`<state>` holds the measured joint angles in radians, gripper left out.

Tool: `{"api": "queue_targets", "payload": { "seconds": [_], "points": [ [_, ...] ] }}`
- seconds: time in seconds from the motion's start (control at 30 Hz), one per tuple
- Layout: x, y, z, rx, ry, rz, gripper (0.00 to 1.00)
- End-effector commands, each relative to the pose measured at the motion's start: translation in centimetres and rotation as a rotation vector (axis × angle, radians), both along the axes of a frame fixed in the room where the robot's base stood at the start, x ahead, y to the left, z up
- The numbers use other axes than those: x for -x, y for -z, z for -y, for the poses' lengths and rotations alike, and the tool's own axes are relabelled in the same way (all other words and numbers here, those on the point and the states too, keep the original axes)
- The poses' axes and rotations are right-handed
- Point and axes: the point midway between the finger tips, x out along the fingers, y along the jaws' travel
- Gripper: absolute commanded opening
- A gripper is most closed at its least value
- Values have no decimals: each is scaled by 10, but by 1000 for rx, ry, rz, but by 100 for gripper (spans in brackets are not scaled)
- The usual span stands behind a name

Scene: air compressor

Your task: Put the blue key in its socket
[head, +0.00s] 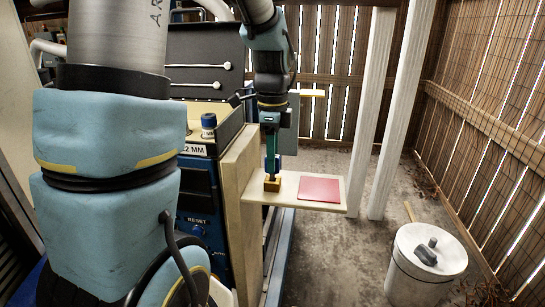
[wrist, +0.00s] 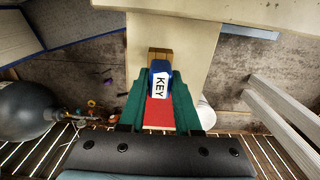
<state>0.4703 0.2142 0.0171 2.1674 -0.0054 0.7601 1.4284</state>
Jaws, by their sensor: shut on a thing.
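My gripper (wrist: 158,95) has green fingers closed on the blue key (wrist: 161,78), which carries a white label reading KEY. In the head view my gripper (head: 271,150) points down over a small wooden block (head: 272,184) on a pale shelf (head: 328,206). The key's lower end is at the block, which also shows just beyond the key in the wrist view (wrist: 160,54). I cannot tell whether the key is in the block or only above it. No separate socket can be made out clearly.
A red pad (head: 319,189) lies on the shelf right of the block. A blue panel (head: 197,200) with a RESET label and a blue knob (head: 208,124) stand left. White posts (head: 373,110) and a white bin (head: 428,262) are at right. Concrete floor is free between shelf and bin.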

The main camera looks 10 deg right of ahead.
Motion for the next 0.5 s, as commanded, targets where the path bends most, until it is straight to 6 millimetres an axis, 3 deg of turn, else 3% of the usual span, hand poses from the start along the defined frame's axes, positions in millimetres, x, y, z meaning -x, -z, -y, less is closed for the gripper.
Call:
{"api": "queue_targets", "payload": {
  "seconds": [0.5],
  "points": [
    [0, 8, 0, 0, 0, 0, 0]
  ]
}}
